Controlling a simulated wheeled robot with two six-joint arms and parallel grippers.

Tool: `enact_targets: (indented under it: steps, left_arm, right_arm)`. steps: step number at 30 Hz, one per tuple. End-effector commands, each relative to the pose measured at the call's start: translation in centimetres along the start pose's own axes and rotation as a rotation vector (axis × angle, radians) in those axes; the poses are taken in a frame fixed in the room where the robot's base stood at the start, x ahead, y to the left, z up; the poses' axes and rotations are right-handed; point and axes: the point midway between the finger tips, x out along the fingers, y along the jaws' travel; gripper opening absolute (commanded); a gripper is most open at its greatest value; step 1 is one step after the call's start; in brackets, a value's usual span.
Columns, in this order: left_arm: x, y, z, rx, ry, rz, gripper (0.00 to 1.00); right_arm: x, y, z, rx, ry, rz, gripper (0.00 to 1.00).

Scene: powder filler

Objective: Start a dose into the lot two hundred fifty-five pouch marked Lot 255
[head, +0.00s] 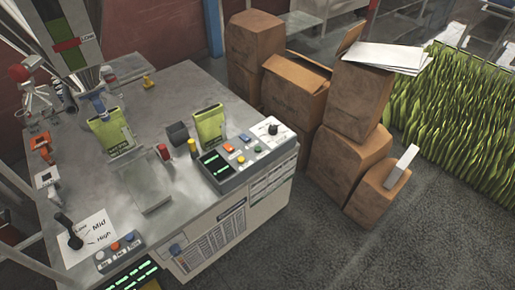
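Two green pouches stand upright on the grey metal bench: a left pouch (111,134), near the filling machine's nozzle area, and a right pouch (209,128), behind the control box. Their markings are too small to read, so I cannot tell which is Lot 255. The right control box (247,152) has a green-lit display (215,165), several coloured buttons and a black knob (272,129). A front-left panel (117,249) has several buttons and a lit display below. A black lever (70,232) stands by a Low, Mid, High plate (91,237). Neither gripper is in view.
A red post (163,152), a yellow-topped post (192,147) and a dark block (178,133) stand between the pouches. A flat grey plate (145,190) lies in front. Brown boxes (255,50) and piled green pouches (460,120) stand right of the bench.

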Motion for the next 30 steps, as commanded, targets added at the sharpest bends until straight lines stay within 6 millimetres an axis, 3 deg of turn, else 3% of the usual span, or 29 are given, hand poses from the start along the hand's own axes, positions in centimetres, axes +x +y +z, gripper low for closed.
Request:
enact_targets:
  steps: [1,8,30]
  left_arm:
    - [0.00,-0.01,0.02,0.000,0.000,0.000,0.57]
    - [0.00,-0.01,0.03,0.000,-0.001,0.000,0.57]
    - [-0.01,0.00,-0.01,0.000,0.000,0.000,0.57]
  right_arm:
    - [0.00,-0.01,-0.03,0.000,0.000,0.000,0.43]
    - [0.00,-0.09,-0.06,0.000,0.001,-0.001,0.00]
    - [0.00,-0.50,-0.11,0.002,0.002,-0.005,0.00]
